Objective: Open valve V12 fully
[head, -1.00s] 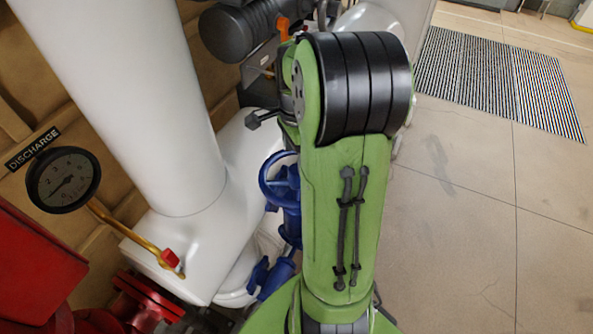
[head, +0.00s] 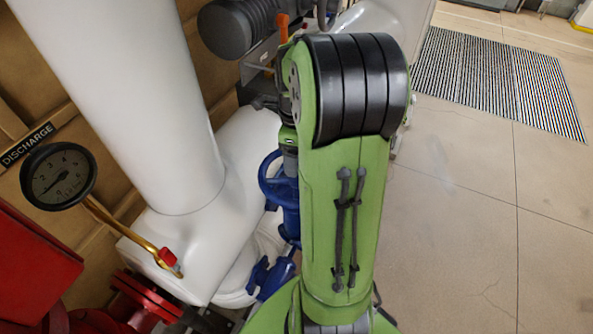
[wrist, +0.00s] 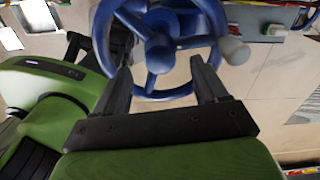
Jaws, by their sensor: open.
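A blue valve handwheel (head: 272,180) on a blue valve body stands left of my green arm in the head view, partly covered by the arm. No V12 tag is readable. In the wrist view the handwheel (wrist: 160,92) fills the top middle, with its hub, spokes and a pale knob (wrist: 235,52) on the right. My gripper (wrist: 160,68) is open, its two dark fingers pointing at the wheel, one on each side of the lower rim. I cannot tell whether they touch it. In the head view my gripper is mostly hidden behind the arm.
A white pipe (head: 135,90) rises at the left. A pressure gauge (head: 58,176) marked DISCHARGE, on a brass stem, and red equipment (head: 30,260) stand left of it. A dark cylinder (head: 228,30) is at the top. The floor (head: 480,220) at the right is clear, with a striped mat (head: 490,75).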

